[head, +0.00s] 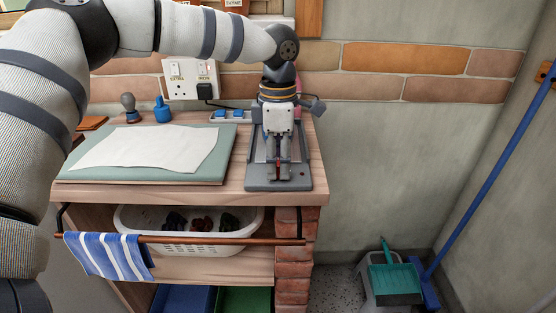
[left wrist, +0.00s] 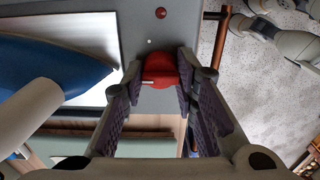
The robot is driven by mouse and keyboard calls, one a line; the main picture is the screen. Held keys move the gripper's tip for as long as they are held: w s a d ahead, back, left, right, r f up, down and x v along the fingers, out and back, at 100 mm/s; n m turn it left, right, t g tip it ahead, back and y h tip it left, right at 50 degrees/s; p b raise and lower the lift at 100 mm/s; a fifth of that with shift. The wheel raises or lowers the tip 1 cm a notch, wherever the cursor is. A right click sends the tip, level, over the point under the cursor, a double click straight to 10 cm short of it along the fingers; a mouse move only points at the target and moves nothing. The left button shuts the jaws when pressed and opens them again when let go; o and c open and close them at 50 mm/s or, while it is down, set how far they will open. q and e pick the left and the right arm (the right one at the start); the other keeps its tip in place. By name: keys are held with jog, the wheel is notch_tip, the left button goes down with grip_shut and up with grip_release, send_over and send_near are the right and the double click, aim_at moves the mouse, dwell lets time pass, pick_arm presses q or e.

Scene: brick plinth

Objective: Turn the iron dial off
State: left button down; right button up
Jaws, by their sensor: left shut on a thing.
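The red dial (left wrist: 160,66) shows in the left wrist view, set on a grey panel (left wrist: 190,30). A pale pointer mark on its near part points left in that view. My left gripper (left wrist: 158,84) has its two fingers on either side of the dial, shut on it. In the head view my left gripper (head: 279,172) reaches down over a grey stand (head: 262,183) at the right end of the plinth top. The gripper hides most of what is there, and the dial cannot be made out clearly. My right gripper is not in view.
A green board with a white cloth (head: 150,148) lies left of the stand. Behind are a socket panel (head: 191,80) and a power strip with blue switches (head: 230,116). Below are a front rail (head: 215,240), a striped towel (head: 108,254) and a white basket (head: 190,243).

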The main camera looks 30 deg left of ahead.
aim_at(278, 162)
pick_arm(q)
jog(key=c, duration=1.2)
grip_release()
jog(key=shift+f, duration=0.1)
jog(key=shift+c, duration=0.2)
notch_tip(278, 162, up, 12)
